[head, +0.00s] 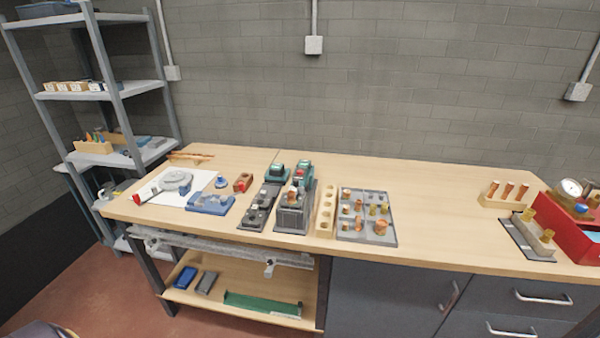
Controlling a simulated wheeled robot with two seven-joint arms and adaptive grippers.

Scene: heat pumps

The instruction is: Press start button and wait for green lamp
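A grey and teal bench device (294,214) stands near the middle of the workbench, with copper-coloured and light parts on top. A lower dark grey unit (258,208) sits against its left side, and a smaller teal-topped unit (278,171) stands behind. The start button and the lamp are too small to pick out for sure, and I cannot tell whether any lamp is lit green. Neither of my grippers shows in the head view.
A wooden block with holes (325,222) and a grey tray (388,236) of copper and brass fittings lie right of the device. A blue tool (211,204) lies left. A red case (567,235) stands far right.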

